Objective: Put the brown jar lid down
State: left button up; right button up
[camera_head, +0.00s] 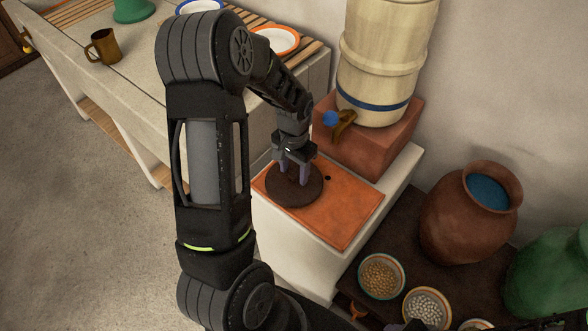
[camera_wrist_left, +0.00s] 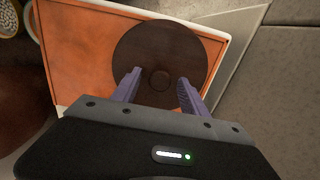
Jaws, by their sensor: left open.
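The brown jar lid (camera_head: 296,194) is a dark round disc lying flat on an orange board (camera_head: 352,209) on a white block. In the left wrist view the lid (camera_wrist_left: 160,40) shows a small round knob at its middle. My left gripper (camera_head: 304,175) points down at the lid from above. Its two purple fingers (camera_wrist_left: 156,82) are spread apart, one on each side of the knob, with visible gaps to it. Whether the fingertips touch the lid's top cannot be told. My right gripper is not in view.
A cream barrel (camera_head: 385,60) with a tap stands on a red block (camera_head: 370,135) behind the board. A clay jar (camera_head: 462,220), a green jar (camera_head: 555,272) and several small bowls stand to the right. A counter (camera_head: 130,60) with a brown mug (camera_head: 104,46) is at the left.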

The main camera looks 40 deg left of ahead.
aim_at(295, 173)
pick_arm(q)
notch_tip(295, 173, up, 12)
jog(key=shift+r, duration=0.2)
dwell(0.4)
jog(key=shift+o, duration=0.2)
jog(key=shift+f, duration=0.1)
